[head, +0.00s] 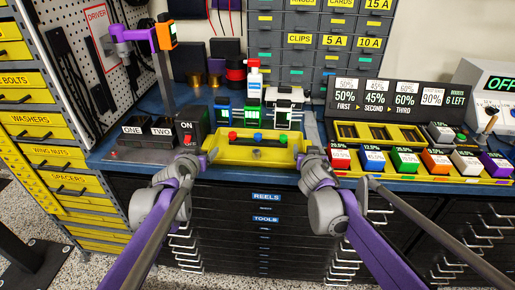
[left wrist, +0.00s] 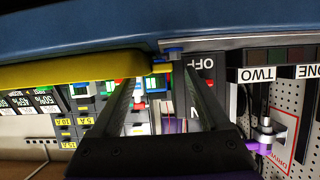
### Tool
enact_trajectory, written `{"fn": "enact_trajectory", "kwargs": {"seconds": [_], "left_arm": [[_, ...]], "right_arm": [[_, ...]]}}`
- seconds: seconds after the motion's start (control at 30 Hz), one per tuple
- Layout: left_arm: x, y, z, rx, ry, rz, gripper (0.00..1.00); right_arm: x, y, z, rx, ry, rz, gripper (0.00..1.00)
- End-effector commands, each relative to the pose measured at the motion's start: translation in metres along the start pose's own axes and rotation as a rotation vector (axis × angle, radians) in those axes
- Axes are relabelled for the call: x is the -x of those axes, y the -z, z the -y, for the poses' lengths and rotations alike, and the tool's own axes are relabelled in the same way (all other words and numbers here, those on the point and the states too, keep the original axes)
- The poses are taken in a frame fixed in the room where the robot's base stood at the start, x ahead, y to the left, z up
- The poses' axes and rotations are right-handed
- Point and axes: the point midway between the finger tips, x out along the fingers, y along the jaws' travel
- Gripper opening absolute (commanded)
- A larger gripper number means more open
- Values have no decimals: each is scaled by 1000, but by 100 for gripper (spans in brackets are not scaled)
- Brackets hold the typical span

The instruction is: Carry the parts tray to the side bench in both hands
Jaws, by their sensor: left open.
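The yellow parts tray (head: 265,156) sits on the blue bench top at its front edge, with small red and blue parts (head: 257,137) in it. My left gripper (head: 209,152) is at the tray's left end. In the left wrist view its two fingers (left wrist: 152,70) are apart, with the tray's yellow end (left wrist: 80,70) close to the tips; I cannot tell whether they touch. My right gripper (head: 300,158) is at the tray's right end; its fingers are too small and hidden to tell their state. I cannot make out a separate side bench.
A black switch box (head: 191,128) stands close to my left gripper, beside the ONE/TWO panel (head: 147,130). A row of coloured bins (head: 404,161) is just right of my right gripper. Bottles and small racks (head: 254,80) stand behind the tray. Black drawers (head: 265,240) are below.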

Motion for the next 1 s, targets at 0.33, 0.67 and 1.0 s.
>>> {"fn": "enact_trajectory", "kwargs": {"seconds": [0.33,0.67,1.0], "left_arm": [[-25,0,0,0,0,-1,79],[-25,0,0,0,0,0,62],[-25,0,0,0,0,-1,1]], "right_arm": [[-25,0,0,0,0,0,79],[-25,0,0,0,0,0,63],[-25,0,0,0,-1,0,2]]}}
